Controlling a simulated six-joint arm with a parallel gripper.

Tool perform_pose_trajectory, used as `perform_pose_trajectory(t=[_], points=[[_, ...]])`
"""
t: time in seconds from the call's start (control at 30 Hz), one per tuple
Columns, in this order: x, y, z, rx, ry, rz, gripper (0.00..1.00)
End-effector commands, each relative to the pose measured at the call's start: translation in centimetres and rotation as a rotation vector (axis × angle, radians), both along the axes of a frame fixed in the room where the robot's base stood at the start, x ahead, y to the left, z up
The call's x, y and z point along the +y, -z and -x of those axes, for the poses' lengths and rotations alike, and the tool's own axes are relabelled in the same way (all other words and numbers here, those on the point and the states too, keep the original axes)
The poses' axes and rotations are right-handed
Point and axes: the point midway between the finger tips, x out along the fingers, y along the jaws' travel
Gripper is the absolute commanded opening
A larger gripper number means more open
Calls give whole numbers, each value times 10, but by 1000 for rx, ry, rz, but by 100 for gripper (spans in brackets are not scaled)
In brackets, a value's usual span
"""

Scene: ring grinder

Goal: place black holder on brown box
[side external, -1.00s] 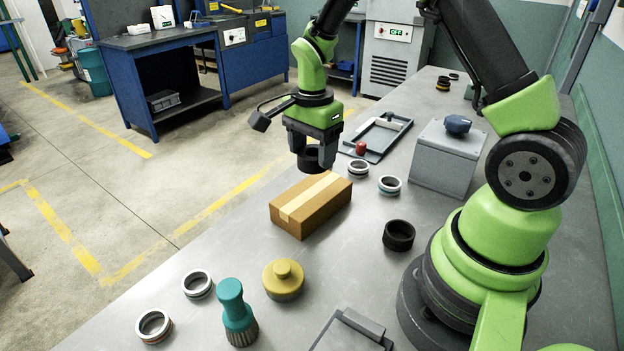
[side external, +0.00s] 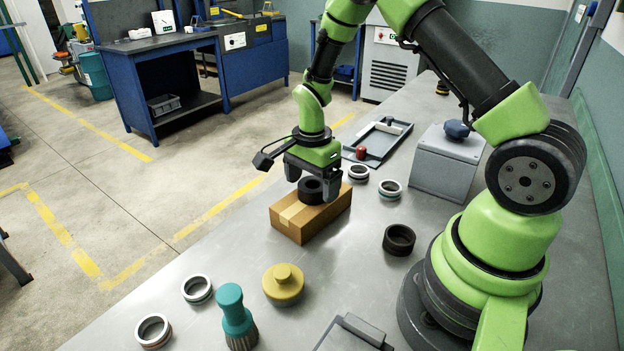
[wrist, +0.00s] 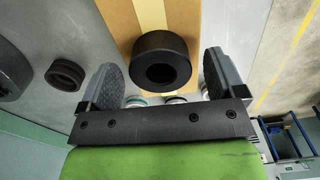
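The black holder (side external: 312,190), a thick dark ring, sits on top of the brown box (side external: 289,218), towards its middle. My gripper (side external: 312,187) is low over the box with its fingers on either side of the holder. In the wrist view the holder (wrist: 160,62) lies between my open fingers, with a gap showing on each side. The brown box (wrist: 189,15) with its pale tape strip shows behind it there. A second, similar black ring (side external: 399,239) stands on the bench to the right of the box.
Silver rings (side external: 390,189) lie right of the box, near a grey tray (side external: 374,143) and a grey block with a dark knob (side external: 444,163). A yellow knobbed piece (side external: 283,285), a teal-handled brush (side external: 236,318) and more rings (side external: 197,289) stand nearer the camera.

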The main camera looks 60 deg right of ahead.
Motion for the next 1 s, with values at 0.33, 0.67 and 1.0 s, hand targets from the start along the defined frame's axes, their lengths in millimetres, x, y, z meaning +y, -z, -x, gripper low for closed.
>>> perform_pose_trajectory(t=[0.33, 0.67, 1.0], points=[[0, -8, -1, -4, 0, 0, 88], [0, -75, -1, -8, 0, 2, 88], [1, -123, 0, -6, -6, 1, 88]])
